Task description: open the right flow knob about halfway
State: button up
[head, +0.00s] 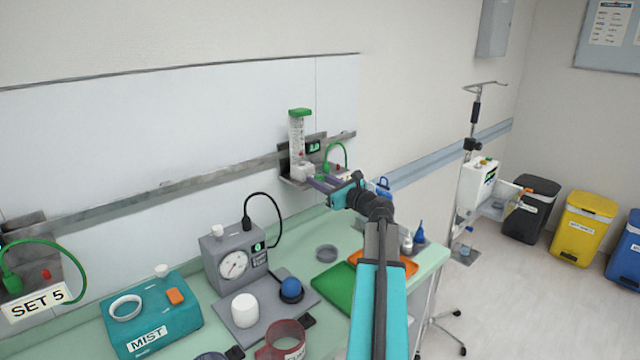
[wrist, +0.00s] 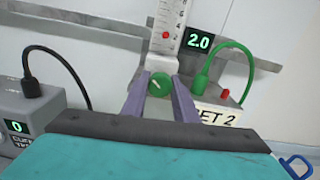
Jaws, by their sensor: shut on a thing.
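The right flow meter (head: 298,140) stands upright on the wall rail, a clear scale tube with a green top. In the wrist view its tube (wrist: 172,22) holds a red ball, and the display (wrist: 198,42) beside it reads 2.0. Its round green flow knob (wrist: 159,84) has a pale pointer mark slanting toward the upper left. My gripper (wrist: 160,86) is shut on this knob, one grey-purple finger on each side. In the head view my gripper (head: 322,183) reaches the meter's base from the front right; the knob cannot be made out there.
A green hose (wrist: 232,52) and red button (wrist: 225,95) sit right of the knob. A grey gauge box (head: 236,262) with a black cable stands left. Below are a green tray (head: 338,290) and teal MIST box (head: 150,315). Another green-hosed station (head: 40,262) is far left.

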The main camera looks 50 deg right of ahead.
jog(key=n+b, duration=0.3)
jog(key=shift+f, duration=0.15)
jog(key=shift+n+b, duration=0.35)
jog(key=shift+n, duration=0.15)
jog(key=o, duration=1)
jog(key=shift+r+m+p, duration=0.2)
jog(key=shift+m+p, duration=0.2)
jog(key=shift+p, duration=0.25)
